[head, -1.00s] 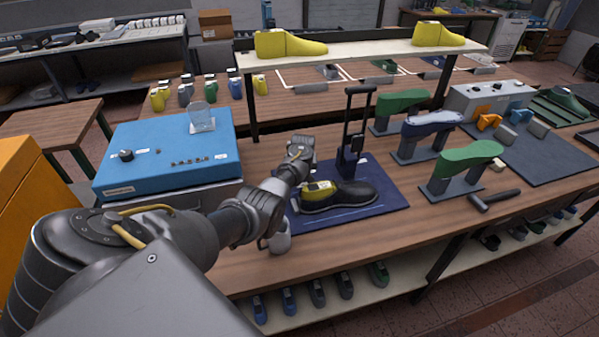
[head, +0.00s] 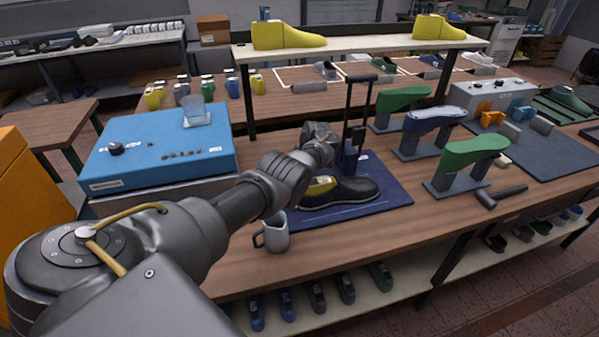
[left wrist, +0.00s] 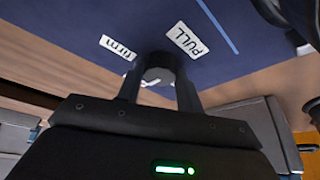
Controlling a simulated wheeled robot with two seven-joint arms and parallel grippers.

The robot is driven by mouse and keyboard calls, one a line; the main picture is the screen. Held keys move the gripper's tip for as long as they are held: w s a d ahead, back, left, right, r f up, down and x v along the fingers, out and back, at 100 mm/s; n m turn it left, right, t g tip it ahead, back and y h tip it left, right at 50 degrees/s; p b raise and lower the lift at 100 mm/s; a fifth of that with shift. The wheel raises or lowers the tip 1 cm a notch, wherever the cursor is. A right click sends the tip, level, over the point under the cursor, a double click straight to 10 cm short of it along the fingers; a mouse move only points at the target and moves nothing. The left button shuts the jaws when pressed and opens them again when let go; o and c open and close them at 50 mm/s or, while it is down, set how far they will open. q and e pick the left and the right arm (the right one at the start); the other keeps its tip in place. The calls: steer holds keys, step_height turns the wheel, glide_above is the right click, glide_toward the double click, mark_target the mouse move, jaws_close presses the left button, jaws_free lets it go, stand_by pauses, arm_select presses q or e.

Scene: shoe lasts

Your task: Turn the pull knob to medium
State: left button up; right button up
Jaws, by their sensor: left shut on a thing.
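In the left wrist view the round dark pull knob (left wrist: 160,70) sits between the two fingers of my left gripper (left wrist: 158,84), which is shut on it. A white "PULL" label (left wrist: 186,40) lies beside the knob on a dark blue surface. A "firm" label (left wrist: 118,47) lies to its left. A small white mark beside the knob is partly hidden; I cannot read its setting. In the head view my left gripper is at the black lever stand (head: 352,150), behind the dark shoe (head: 345,192) with a yellow last in it. The knob is hidden there. My right gripper is not in view.
The shoe and stand are on a blue mat (head: 385,202). A grey mug (head: 274,236) stands under my left forearm. A blue box (head: 140,160) is at the left. Green and blue lasts on stands (head: 470,153) are at the right. A raised shelf (head: 370,45) spans behind.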

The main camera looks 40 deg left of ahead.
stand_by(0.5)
arm_select(q)
steer(key=o, duration=1)
steer(key=shift+f, duration=0.1)
steer(key=shift+d+r, duration=0.15)
steer(key=shift+r, duration=0.4)
steer(key=p+v, duration=0.3)
steer(key=v, duration=0.6)
steer(key=shift+d+r, duration=0.1)
steer(key=shift+r, duration=0.2)
